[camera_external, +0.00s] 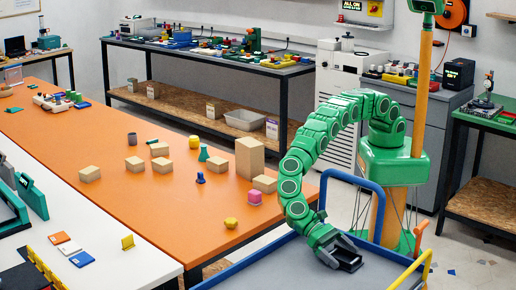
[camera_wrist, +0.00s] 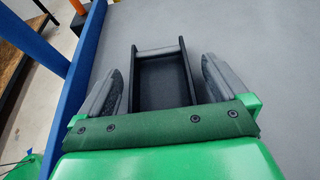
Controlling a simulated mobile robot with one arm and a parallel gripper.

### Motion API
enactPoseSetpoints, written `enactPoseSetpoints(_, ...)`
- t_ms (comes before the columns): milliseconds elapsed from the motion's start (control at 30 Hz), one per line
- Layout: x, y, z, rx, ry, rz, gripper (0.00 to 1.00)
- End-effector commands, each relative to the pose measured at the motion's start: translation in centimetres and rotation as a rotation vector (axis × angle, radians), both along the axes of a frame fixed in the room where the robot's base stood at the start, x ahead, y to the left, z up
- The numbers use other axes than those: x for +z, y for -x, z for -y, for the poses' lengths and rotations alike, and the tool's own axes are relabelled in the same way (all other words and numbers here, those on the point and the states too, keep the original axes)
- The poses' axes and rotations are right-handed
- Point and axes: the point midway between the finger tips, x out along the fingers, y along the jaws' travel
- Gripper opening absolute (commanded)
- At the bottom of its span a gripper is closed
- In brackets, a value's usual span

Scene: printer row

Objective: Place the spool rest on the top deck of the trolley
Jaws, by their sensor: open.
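The spool rest (camera_wrist: 163,80) is a black open cradle with a grey roller across its far end. It sits on the grey top deck of the trolley (camera_wrist: 240,40). My gripper (camera_wrist: 165,85) is open, with one finger on each side of the spool rest and a visible gap at each side. In the external view, my gripper (camera_external: 340,250) is low over the trolley deck (camera_external: 285,268), and the spool rest (camera_external: 348,262) shows dark at its fingers.
The trolley's blue rail (camera_external: 350,180) stands beside my arm, and a yellow bar (camera_external: 410,270) is at the right. An orange table (camera_external: 110,200) with several blocks lies to the left. The deck left of my gripper is clear.

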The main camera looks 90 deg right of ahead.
Motion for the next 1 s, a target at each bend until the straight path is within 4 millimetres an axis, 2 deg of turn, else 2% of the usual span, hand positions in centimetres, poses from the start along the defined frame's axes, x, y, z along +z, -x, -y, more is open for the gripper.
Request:
enactPoseSetpoints(167, 0.8, -1.2, 1.1, -0.001, -0.001, 0.001, 1.0)
enactPoseSetpoints(700, 3.8, -6.5, 6.5, -0.002, 0.001, 0.001, 1.0)
enactPoseSetpoints(1000, 4.6, -7.7, 7.8, 0.002, 0.0, -0.001, 1.0)
